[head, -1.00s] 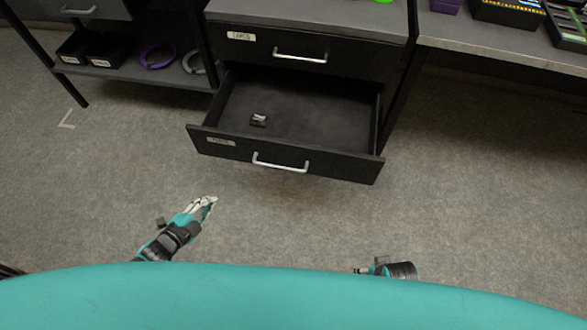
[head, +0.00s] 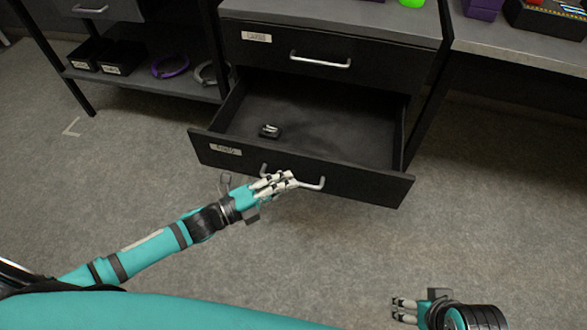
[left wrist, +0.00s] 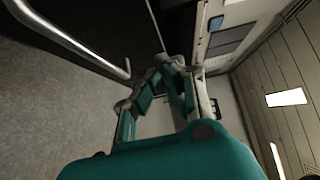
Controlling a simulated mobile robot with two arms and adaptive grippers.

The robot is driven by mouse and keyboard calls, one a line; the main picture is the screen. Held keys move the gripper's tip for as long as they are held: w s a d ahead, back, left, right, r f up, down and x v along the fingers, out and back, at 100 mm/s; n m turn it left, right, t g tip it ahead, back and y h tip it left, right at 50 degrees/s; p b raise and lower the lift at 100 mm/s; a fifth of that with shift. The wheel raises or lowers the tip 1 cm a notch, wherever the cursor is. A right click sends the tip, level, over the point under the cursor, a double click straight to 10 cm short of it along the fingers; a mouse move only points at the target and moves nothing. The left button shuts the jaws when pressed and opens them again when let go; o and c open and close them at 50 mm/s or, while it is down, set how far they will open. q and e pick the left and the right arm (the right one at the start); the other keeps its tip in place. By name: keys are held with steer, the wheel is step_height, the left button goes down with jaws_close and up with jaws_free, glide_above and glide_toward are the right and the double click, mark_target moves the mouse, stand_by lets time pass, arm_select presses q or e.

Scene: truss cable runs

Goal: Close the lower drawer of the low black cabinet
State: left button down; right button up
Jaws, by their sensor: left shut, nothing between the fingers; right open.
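The low black cabinet (head: 370,68) stands ahead with its lower drawer (head: 365,184) pulled well out. A small dark and silver item (head: 269,131) lies inside the drawer, near its left side. My left gripper (head: 290,179) is shut and empty in front of the drawer's silver handle (head: 318,186), covering part of it in the head view. I cannot tell whether it touches the drawer front. In the left wrist view the handle (left wrist: 95,62) shows at upper left, beside the fingers (left wrist: 172,62). My right gripper (head: 398,310) is open and empty, low over the floor.
The upper drawer (head: 330,55) is shut. A shelf (head: 130,83) at left holds black bins and a purple cable coil (head: 168,66). A grey worktop (head: 500,40) at right carries boxes. The floor (head: 480,190) at right is clear.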

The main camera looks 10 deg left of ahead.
mark_target(311, 160)
arm_select(q)
steer(key=w, duration=0.2)
steer(key=w+d, duration=0.1)
steer(key=w, duration=0.1)
steer(key=shift+w+b, duration=0.35)
steer(key=shift+w, duration=0.05)
arm_select(e)
steer(key=shift+f, duration=0.4)
